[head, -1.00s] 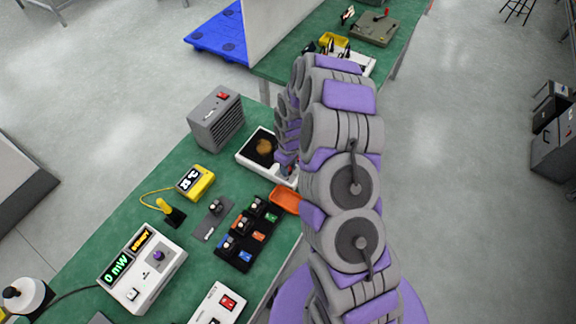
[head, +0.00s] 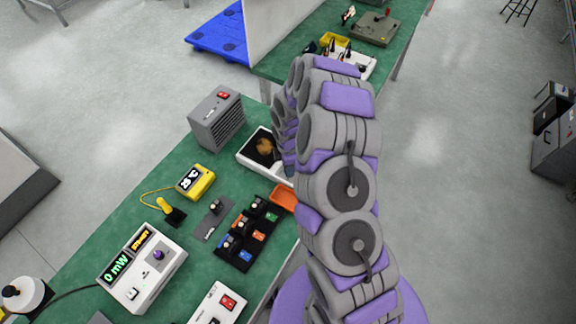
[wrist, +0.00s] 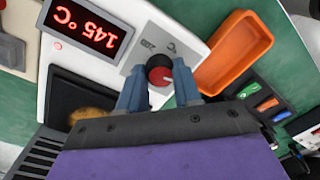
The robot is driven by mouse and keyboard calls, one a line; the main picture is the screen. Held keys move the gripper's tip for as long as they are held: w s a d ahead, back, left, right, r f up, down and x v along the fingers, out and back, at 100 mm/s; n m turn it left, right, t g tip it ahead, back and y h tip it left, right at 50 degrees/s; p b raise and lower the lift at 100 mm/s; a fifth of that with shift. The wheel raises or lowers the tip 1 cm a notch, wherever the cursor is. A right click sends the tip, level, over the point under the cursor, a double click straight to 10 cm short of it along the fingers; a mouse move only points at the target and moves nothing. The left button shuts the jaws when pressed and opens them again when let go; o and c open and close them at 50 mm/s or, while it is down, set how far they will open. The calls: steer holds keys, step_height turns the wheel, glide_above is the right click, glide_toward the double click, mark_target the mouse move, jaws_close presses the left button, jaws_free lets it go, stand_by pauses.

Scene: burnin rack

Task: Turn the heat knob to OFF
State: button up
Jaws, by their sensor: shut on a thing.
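The heat knob (wrist: 158,72) is black with a red face. In the wrist view it sits on the grey panel of the white hot plate (wrist: 193,30). My gripper (wrist: 159,84) has its two blue fingers on either side of the knob, shut on it. The hot plate's display (wrist: 88,27) shows a red 145 °C, upside down in the picture. In the head view the hot plate (head: 246,161) is partly behind my arm, which hides the knob and my fingertips. A brown patch (head: 265,146) lies on its black heating surface.
An orange tray (wrist: 235,52) lies close beside the knob. A grey fan heater (head: 216,121) stands behind the hot plate. A yellow thermometer (head: 195,182), a black sorting rack (head: 238,256) and a white power meter (head: 145,268) occupy the green bench nearer me.

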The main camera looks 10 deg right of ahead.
steer(key=shift+w+n, duration=0.1)
steer(key=shift+n, duration=1.1)
steer(key=o, duration=1)
steer(key=shift+o, duration=0.2)
step_height(320, 180, up, 17)
steer(key=p, duration=0.2)
steer(key=shift+w+r, duration=0.15)
steer(key=shift+w, duration=0.25)
steer(key=shift+a, duration=0.1)
